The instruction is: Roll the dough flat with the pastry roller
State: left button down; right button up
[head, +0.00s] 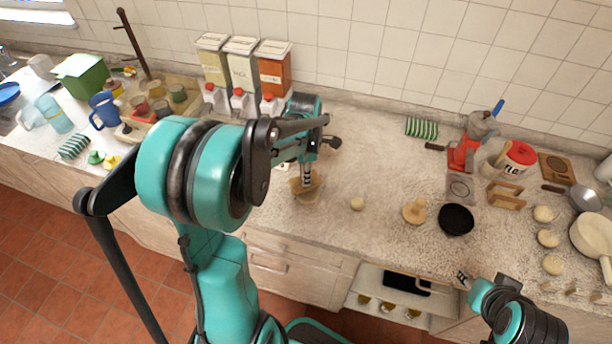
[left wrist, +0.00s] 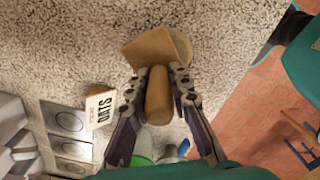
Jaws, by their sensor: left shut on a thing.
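My left gripper (head: 307,180) is over the counter, near its front edge. It is shut on the handle of a tan wooden tool, which I take to be the pastry roller (head: 304,191). In the left wrist view, the fingers of the left gripper (left wrist: 158,78) flank the handle, and the wider end of the pastry roller (left wrist: 165,44) is beyond the fingertips. Whether it touches the counter is unclear. My right gripper (head: 463,278) is at the counter's front edge, too small to read.
A tan knobbed piece (head: 414,212) and a black bowl (head: 456,219) stand farther right. Several pale balls (head: 548,238) lie near a pan (head: 592,235). The counter (head: 370,160) between is mostly clear.

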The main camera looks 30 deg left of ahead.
pick_arm(q)
jog(key=shift+a+r+p, duration=0.1)
jog(key=shift+r+p, duration=0.4)
notch_tip(320, 180, up, 6)
jog(key=p, duration=0.4)
jog(key=shift+f, duration=0.1)
